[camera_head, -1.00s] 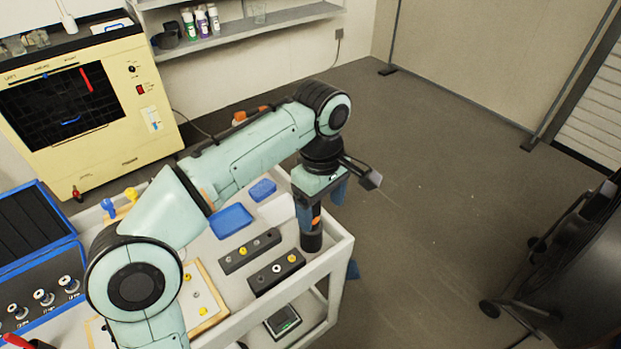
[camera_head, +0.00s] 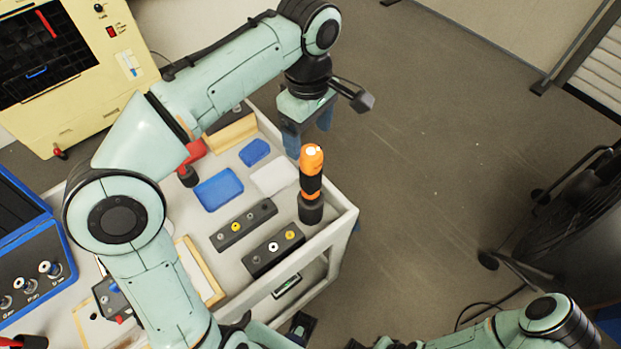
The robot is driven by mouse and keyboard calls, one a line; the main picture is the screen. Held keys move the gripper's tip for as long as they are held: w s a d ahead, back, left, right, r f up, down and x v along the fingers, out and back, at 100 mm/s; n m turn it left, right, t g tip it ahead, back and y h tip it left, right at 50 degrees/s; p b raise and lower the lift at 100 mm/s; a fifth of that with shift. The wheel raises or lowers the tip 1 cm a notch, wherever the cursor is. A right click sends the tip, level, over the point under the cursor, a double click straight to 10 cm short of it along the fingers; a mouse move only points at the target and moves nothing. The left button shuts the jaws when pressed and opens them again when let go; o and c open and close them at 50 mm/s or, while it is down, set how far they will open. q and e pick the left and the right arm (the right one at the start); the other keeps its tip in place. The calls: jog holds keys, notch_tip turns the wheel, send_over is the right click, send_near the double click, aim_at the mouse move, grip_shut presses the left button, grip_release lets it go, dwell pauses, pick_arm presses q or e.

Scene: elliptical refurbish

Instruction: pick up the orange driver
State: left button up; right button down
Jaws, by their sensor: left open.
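The orange driver (camera_head: 311,172), orange with a black band, stands upright in a dark round base at the right edge of the white cart top. My left gripper (camera_head: 308,134) hangs pointing down just above and behind the driver in the picture. Its blue-grey fingers are apart, and the gap between them looks empty. The driver's orange top shows in full in front of the fingers. Whether the fingers touch it is hard to tell, but they look apart from it. Part of my right arm (camera_head: 545,318) shows at the lower right; its gripper cannot be made out.
The white cart (camera_head: 341,222) carries two dark blocks with knobs (camera_head: 274,250), blue trays (camera_head: 218,188) and a red-handled tool (camera_head: 192,160). A blue case (camera_head: 30,235) is at the left and a cream cabinet (camera_head: 105,75) behind. Open floor lies right of the cart.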

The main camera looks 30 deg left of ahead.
aim_at(311, 150)
pick_arm(q)
notch_tip(311, 150, down, 3)
jog(key=shift+f+b, duration=0.1)
jog(key=shift+b, duration=0.2)
jog(key=f+b, duration=0.1)
jog(key=f, duration=0.4)
jog(key=shift+d, duration=0.2)
grip_shut()
pick_arm(e)
jog(key=f, duration=0.2)
jog(key=shift+s+f, duration=0.3)
jog(key=shift+s, duration=0.1)
pick_arm(q)
jog(key=shift+r, duration=0.15)
